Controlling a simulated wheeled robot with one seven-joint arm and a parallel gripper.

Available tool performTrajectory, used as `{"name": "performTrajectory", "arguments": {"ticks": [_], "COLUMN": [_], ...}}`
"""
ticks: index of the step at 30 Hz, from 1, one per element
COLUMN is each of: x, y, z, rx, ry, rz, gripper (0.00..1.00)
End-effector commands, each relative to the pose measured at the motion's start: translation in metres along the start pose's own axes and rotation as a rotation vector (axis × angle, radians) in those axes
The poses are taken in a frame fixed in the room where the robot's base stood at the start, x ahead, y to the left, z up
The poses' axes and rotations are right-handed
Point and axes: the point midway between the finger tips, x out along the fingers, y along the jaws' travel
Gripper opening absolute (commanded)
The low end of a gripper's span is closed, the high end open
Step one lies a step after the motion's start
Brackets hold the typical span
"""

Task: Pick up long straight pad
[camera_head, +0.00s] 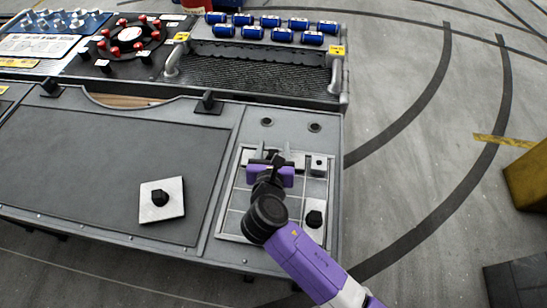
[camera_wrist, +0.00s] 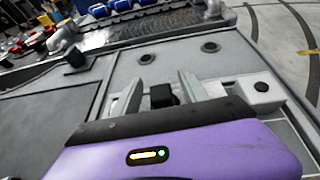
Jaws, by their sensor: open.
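My gripper (camera_head: 274,155) is open over the upper part of a pale grid tray (camera_head: 236,198) on the grey bench. In the wrist view, a black knob (camera_wrist: 161,95) stands between its two spread fingers, with a gap on each side. The pad under that knob is mostly hidden by my gripper, so I cannot tell its full shape. Another pale pad with a black knob (camera_head: 314,216) lies lower right in the tray.
A pale diamond-shaped pad with a black knob (camera_head: 174,208) lies on the dark bench panel (camera_head: 100,165) at left. Behind are a ribbed rack with several blue cylinders (camera_head: 273,33) and a round red-knobbed fixture (camera_head: 128,38).

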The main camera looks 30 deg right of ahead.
Motion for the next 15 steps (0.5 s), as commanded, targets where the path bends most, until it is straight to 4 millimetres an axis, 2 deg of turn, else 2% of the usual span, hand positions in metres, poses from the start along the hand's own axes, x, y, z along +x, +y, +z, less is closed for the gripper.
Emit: {"name": "performTrajectory", "arguments": {"ticks": [4, 11, 15], "x": [0.0135, 0.0149, 0.0147], "y": [-0.0007, -0.0003, -0.0004], "z": [0.0000, 0.0001, 0.0000], "rx": [0.001, 0.001, 0.001], "ry": [0.000, 0.000, 0.000], "rz": [-0.002, 0.000, 0.000], "gripper": [0.51, 0.51, 0.27]}}
